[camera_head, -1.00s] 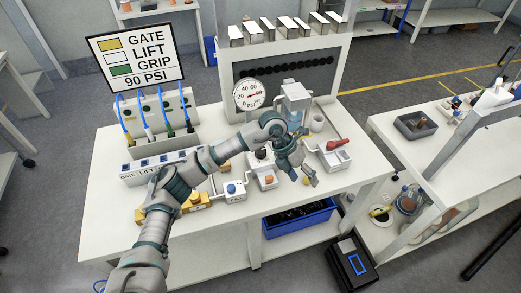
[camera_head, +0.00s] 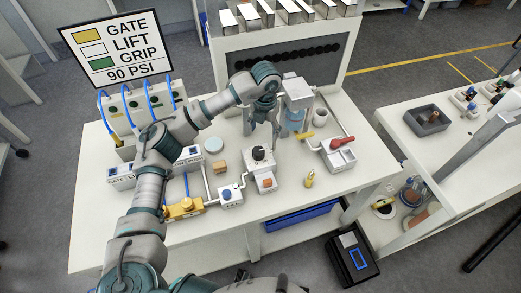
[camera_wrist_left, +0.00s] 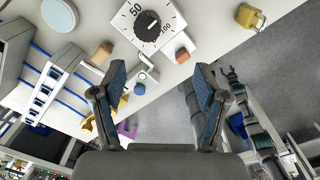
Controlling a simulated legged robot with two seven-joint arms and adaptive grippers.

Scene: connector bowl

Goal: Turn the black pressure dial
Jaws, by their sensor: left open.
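The black pressure dial (camera_head: 259,152) sits on top of a white box near the middle of the bench. In the left wrist view the dial (camera_wrist_left: 147,24) shows at the top, with 50 and 100 printed beside it. My left gripper (camera_head: 263,130) hangs down just behind the dial in the head view. In the wrist view its two fingers (camera_wrist_left: 157,77) are spread wide with nothing between them. The dial lies beyond the fingertips, and no contact shows.
The sign (camera_head: 121,46) reads 90 PSI. A red-handled valve (camera_head: 341,143) stands right of the dial, a yellow padlock (camera_head: 310,179) lies at front right, and a yellow valve block (camera_head: 184,208) stands at left. My left arm hides the gauge.

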